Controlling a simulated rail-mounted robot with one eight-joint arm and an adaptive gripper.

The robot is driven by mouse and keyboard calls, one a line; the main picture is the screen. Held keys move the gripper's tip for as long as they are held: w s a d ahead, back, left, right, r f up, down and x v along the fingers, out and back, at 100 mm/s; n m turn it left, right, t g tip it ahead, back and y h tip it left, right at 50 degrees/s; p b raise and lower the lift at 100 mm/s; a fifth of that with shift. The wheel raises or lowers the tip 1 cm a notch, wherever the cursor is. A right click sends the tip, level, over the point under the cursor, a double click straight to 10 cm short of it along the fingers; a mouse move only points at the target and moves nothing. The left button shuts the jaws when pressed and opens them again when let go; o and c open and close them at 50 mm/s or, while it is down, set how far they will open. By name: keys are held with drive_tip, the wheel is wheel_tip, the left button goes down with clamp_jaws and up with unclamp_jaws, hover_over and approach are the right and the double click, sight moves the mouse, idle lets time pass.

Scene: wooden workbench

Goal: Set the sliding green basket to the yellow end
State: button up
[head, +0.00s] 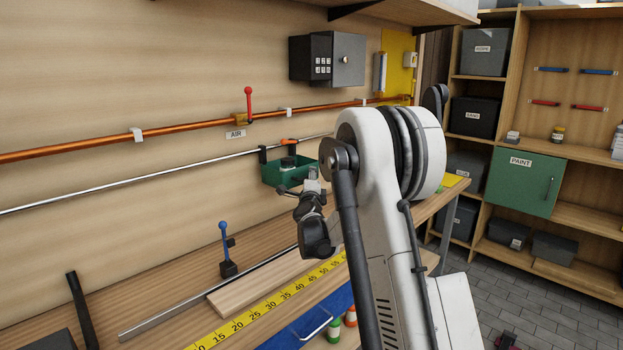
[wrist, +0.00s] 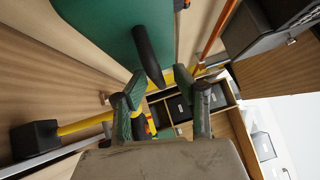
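The green basket (head: 273,172) hangs on the silver rail (head: 130,180) along the wall, with a dark item and something orange at its top. In the wrist view the basket (wrist: 100,25) fills the upper left, and a dark rounded peg (wrist: 150,58) stands in front of it. My gripper (head: 298,184) is beside the basket's front right in the head view. In the wrist view my gripper (wrist: 166,88) is open, its fingers apart, with the peg's tip just beyond the gap. Contact cannot be told. My arm hides the rail's right part; a yellow panel (head: 397,55) shows on the wall farther right.
A copper pipe (head: 60,148) with a red-handled valve (head: 248,100) runs above the rail. A blue-knobbed lever (head: 225,240), a wooden board (head: 255,285) and a yellow measuring tape (head: 270,303) are on the bench (head: 165,275). Shelves (head: 590,215) stand at right.

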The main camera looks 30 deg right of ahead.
drive_tip(key=shift+a, duration=0.1)
drive_tip(key=v, duration=1.2)
